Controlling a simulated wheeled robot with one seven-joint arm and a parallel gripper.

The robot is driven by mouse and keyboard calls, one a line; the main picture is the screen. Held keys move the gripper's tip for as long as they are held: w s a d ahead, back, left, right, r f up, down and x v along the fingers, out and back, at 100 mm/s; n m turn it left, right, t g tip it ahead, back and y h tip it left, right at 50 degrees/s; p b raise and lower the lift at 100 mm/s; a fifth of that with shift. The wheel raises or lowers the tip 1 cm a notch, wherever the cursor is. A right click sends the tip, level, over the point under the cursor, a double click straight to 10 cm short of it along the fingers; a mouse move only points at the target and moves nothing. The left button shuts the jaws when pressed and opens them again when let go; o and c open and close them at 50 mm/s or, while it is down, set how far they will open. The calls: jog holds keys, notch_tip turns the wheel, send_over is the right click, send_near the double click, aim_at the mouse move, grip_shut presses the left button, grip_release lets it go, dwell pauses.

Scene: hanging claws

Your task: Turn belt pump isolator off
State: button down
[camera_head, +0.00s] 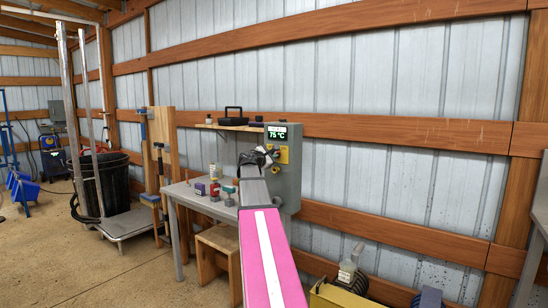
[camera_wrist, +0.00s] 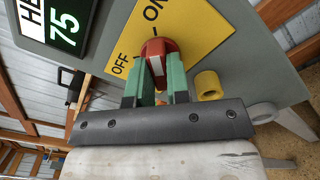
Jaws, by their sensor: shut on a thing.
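The isolator is a red rotary knob (camera_wrist: 158,50) with a white mark, on a yellow plate (camera_wrist: 195,30) lettered ON and OFF. In the wrist view ON is above the knob and OFF is to its left. My gripper (camera_wrist: 160,82) has its two green fingers on either side of the knob, shut on it. I cannot tell for sure which label the mark points to. In the head view the grey control box (camera_head: 290,185) is on the wall, and my gripper (camera_head: 262,155) hides the knob.
The box's display (camera_head: 278,134) reads 75 °C. A yellow ring-shaped part (camera_wrist: 208,85) sticks out right beside the knob. A table (camera_head: 180,190) with small coloured items stands left of my arm, with a wooden stool (camera_head: 220,240) in front. A shelf (camera_head: 230,126) holds a black case.

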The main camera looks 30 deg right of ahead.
jog(key=shift+n, duration=3.1)
jog(key=n, duration=0.6)
jog(key=n, duration=0.5)
jog(key=c, duration=0.8)
grip_release()
